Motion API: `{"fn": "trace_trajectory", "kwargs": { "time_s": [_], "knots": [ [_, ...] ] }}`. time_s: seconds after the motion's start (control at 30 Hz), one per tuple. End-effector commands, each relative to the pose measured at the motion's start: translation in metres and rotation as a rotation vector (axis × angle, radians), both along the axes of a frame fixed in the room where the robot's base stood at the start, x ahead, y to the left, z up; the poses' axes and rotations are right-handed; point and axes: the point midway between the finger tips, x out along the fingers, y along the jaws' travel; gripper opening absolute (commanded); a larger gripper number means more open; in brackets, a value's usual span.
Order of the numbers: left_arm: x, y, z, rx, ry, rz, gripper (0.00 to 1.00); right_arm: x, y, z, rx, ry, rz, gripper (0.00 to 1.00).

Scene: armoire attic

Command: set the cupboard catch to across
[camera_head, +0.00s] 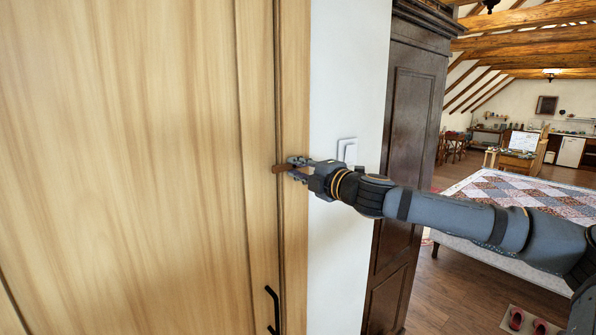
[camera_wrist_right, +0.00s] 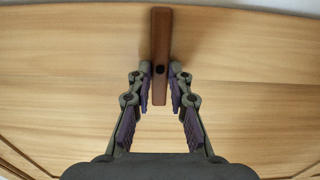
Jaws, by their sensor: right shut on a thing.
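The cupboard catch (camera_head: 279,169) is a small brown wooden bar on the pale wooden cupboard (camera_head: 150,150), near its right edge. In the head view it lies roughly level, across the upright seam. In the right wrist view the catch (camera_wrist_right: 161,30) runs at right angles to the wood grain, with a dark pivot near its middle. My right gripper (camera_head: 290,169) reaches it from the right and is shut on it. In the wrist view the fingers of my right gripper (camera_wrist_right: 160,84) hold the bar from both sides near the pivot. My left gripper is not in view.
A black handle (camera_head: 272,310) sits lower on the cupboard. A white wall strip with a light switch (camera_head: 347,151) stands just right of it, behind my right gripper. Then come a dark armoire (camera_head: 408,150) and a bed with a patchwork quilt (camera_head: 520,192).

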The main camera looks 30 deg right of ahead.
Motion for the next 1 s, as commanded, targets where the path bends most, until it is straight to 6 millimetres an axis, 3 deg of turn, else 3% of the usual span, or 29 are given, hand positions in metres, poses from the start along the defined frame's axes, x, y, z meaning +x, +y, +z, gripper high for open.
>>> {"fn": "trace_trajectory", "kwargs": {
  "time_s": [0.07, 0.1, 0.27, 0.67, 0.9, 1.0],
  "knots": [
    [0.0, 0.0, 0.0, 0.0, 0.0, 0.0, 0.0, 0.0, 0.001, -0.001, -0.001, 0.002, 0.001, 0.0],
    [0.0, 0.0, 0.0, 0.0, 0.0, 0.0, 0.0, 0.0, 0.001, -0.001, -0.001, 0.002, 0.001, 0.2],
    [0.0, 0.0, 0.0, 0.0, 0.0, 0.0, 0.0, 0.0, 0.001, -0.001, 0.0, 0.001, 0.001, 0.41],
    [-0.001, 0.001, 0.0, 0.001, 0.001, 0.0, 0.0, 0.0, -0.001, 0.006, -0.004, 0.001, -0.002, 0.41],
    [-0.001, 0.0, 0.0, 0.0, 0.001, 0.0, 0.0, 0.0, -0.001, 0.044, -0.013, -0.003, -0.003, 0.41],
    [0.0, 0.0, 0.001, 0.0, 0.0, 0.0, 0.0, 0.0, -0.002, 0.067, -0.012, -0.008, -0.007, 0.61]
  ]
}}
